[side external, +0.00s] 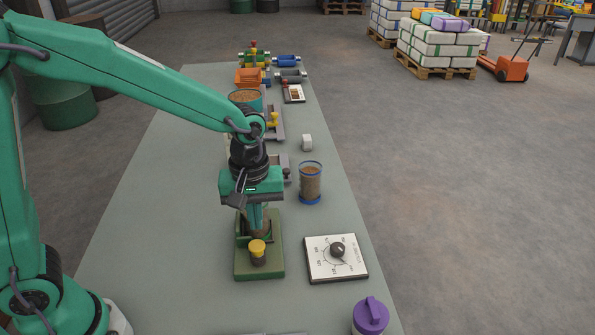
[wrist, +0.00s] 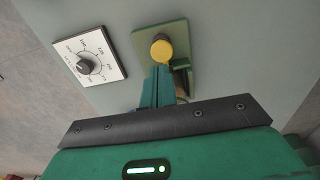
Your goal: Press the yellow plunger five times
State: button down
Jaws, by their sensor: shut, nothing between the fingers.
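The yellow plunger (side external: 257,248) is a yellow cap on a short dark stem, upright on a green base plate (side external: 270,272). In the wrist view the yellow plunger (wrist: 161,50) shows just beyond my fingertips, on its green plate (wrist: 179,33). My gripper (side external: 258,228) is shut and empty, pointing down over the rear part of the plate, just behind the plunger in the side view. In the wrist view my gripper (wrist: 160,75) has its fingers together near the cap's lower edge. I cannot tell whether they touch the cap.
A white dial panel (side external: 336,258) lies right of the plate. A purple-lidded container (side external: 370,316) is at the front. More devices line the bench's back; its left side is clear.

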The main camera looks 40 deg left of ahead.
aim_at(256, 242)
notch_tip(256, 242, up, 8)
jog(key=shift+f, duration=0.15)
dwell(2.1)
jog(key=shift+a, duration=0.1)
dwell(0.9)
jog(key=s+a+r+m+t, duration=0.4)
jog(key=s+a+m+t, duration=0.1)
jog(key=s+a+m, duration=0.4)
jog(key=shift+s+a+r+t, duration=0.15)
jog(key=shift+s+a+t, duration=0.15)
jog(key=shift+s+a, duration=1.35)
jog(key=shift+s+d, duration=0.35)
jog(key=shift+d, duration=0.15)
